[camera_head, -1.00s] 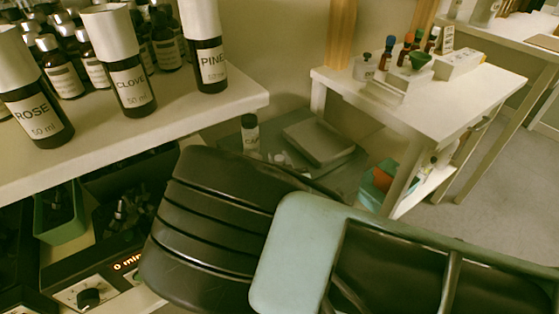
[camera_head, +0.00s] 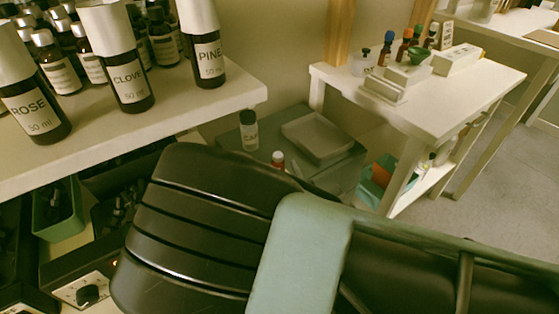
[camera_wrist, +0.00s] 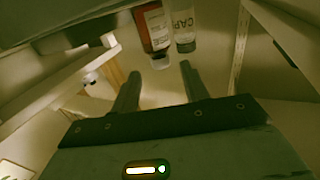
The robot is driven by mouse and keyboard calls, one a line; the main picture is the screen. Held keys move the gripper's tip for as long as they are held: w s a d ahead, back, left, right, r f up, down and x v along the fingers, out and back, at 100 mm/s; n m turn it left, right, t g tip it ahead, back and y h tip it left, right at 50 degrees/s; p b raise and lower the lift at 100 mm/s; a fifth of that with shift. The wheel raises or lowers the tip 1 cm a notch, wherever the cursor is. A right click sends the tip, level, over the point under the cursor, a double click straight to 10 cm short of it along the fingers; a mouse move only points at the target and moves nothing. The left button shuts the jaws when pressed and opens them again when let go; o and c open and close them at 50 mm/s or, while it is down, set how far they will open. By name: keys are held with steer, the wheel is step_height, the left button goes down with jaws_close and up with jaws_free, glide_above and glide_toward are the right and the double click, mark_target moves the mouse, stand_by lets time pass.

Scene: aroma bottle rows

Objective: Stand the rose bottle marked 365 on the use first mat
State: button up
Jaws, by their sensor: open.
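A large dark bottle labelled ROSE 50 ml (camera_head: 35,108) stands at the left of the white shelf; I cannot see 365 on it. Other large bottles there read CLOVE (camera_head: 130,80) and PINE (camera_head: 209,60). No mat marked use first can be made out. In the wrist view, my gripper (camera_wrist: 160,72) is open and empty, its two fingers apart. The fingers are hidden in the head view by my arm.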

steer(key=s+d+r+g, duration=0.1)
steer(key=s+r+g, duration=0.2)
steer(key=s+g, duration=0.4)
steer(key=s+d+r+g, duration=0.1)
steer(key=s+r+g, duration=0.3)
steer(key=s+g, duration=0.3)
steer(key=s+d+r+n+g+h, duration=0.2)
steer(key=s+d+r+n, duration=0.3)
steer(key=s+d+r, duration=0.4)
steer(key=shift+s+d+r+n+g+h, duration=0.35)
steer(key=shift+s+d+g, duration=0.5)
steer(key=shift+s, duration=0.35)
steer(key=shift+f, duration=0.1)
